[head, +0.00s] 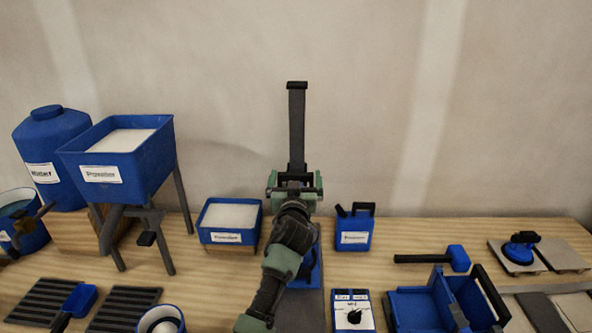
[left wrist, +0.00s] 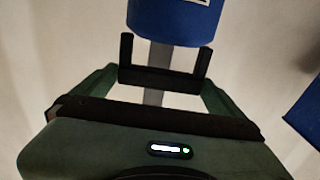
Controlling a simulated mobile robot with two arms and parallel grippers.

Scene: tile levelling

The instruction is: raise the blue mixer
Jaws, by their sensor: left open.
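The grey upright post (head: 297,125) with a black top stands at the middle of the bench. Blue parts (head: 317,268) show low behind my arm; I cannot tell whether they belong to the mixer. My left gripper (head: 294,182) is in front of the post, open, and hides what lies behind it. In the left wrist view, a blue rounded body (left wrist: 175,22) with a white label, seemingly the mixer, is beyond the open fingers (left wrist: 165,65). A grey column shows behind it. I see no grip on it. My right gripper is not in view.
A blue tray of powder (head: 230,237) is left of my arm, and a blue jug (head: 355,230) is close on the right. A switch box (head: 353,312) sits in front. A hopper (head: 120,160) on legs stands left; a mallet (head: 445,257) lies right.

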